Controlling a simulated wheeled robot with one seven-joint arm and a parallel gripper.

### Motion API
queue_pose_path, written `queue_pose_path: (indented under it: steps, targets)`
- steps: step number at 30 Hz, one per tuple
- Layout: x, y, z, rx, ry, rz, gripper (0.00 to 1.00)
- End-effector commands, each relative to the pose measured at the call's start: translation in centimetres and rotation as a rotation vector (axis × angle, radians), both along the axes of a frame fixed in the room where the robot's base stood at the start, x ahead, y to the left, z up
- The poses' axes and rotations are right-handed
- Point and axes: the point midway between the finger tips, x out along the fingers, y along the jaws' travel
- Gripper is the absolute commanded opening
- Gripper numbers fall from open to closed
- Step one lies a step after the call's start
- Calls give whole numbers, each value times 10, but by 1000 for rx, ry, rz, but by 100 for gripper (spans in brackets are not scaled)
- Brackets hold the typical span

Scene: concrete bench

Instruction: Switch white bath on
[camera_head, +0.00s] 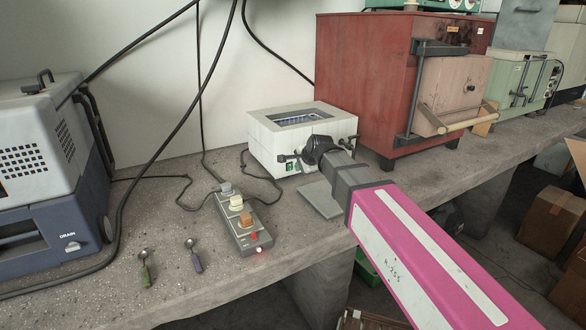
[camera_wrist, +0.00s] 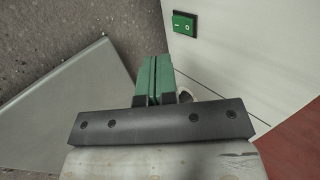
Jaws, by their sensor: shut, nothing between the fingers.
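The white bath (camera_head: 262,150) is a white box with a rectangular opening in its top, standing on the bench against the wall. A green rocker switch (camera_wrist: 184,25) marked with a line and a circle sits on its white front face, at the upper right of the wrist view. I cannot tell which side is pressed. My gripper (camera_wrist: 154,60) has green fingers shut together and empty, beside the white face, below and left of the switch and apart from it in the picture. In the head view my dark wrist is in front of the bath and hides part of its front.
A grey power strip (camera_head: 245,236) with plugs and a red light lies left of my arm. A grey plate (camera_head: 321,200) lies in front of the bath. A red oven (camera_head: 358,75) stands close on the right. Two small spoons (camera_head: 194,257) lie at the left front. Black cables cross the bench.

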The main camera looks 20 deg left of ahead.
Motion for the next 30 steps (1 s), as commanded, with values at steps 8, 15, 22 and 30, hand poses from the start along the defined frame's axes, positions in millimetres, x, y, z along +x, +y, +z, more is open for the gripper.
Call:
queue_pose_path:
  steps: [8,15,22,30]
  targets:
    - [-25,-29,38,0,-1,-1,0]
    - [-32,-37,51,-1,1,0,0]
    - [-32,-38,52,-2,1,0,0]
    - [-34,-39,46,-2,1,0,0]
